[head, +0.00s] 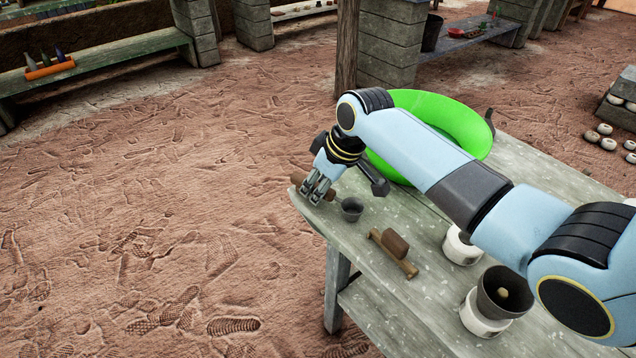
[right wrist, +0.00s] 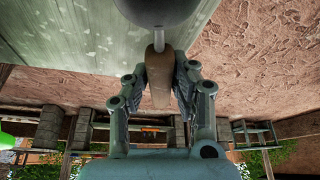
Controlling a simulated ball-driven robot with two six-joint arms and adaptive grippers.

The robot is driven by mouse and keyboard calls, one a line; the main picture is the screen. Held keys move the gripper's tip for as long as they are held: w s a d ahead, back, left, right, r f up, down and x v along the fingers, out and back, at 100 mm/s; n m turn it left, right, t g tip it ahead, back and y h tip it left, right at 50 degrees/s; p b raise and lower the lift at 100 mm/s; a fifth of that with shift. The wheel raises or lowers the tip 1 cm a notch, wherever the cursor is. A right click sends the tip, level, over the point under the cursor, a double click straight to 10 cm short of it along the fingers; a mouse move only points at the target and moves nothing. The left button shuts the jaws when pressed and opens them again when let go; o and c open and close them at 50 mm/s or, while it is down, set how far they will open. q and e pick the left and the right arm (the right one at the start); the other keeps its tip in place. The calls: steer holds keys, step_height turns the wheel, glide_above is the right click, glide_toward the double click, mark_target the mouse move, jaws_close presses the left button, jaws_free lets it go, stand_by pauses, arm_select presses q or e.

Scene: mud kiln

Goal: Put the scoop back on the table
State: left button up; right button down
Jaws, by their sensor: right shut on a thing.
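The scoop has a dark grey cup-shaped bowl (head: 352,209) and a brown wooden handle. My left gripper is not in view.
A brown wooden tool (head: 396,244) lies on the table near the scoop. A dark pot (head: 502,292) on a white base and a white pot (head: 459,246) stand to the right. Open dirt floor lies left.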

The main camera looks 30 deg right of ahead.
steer(key=shift+f, duration=0.25)
stand_by(0.5)
steer(key=shift+c, duration=2.4)
jaws_free()
step_height(320, 180, up, 6)
steer(key=p, duration=0.6)
steer(key=shift+p, duration=0.35)
steer(key=shift+f, duration=0.1)
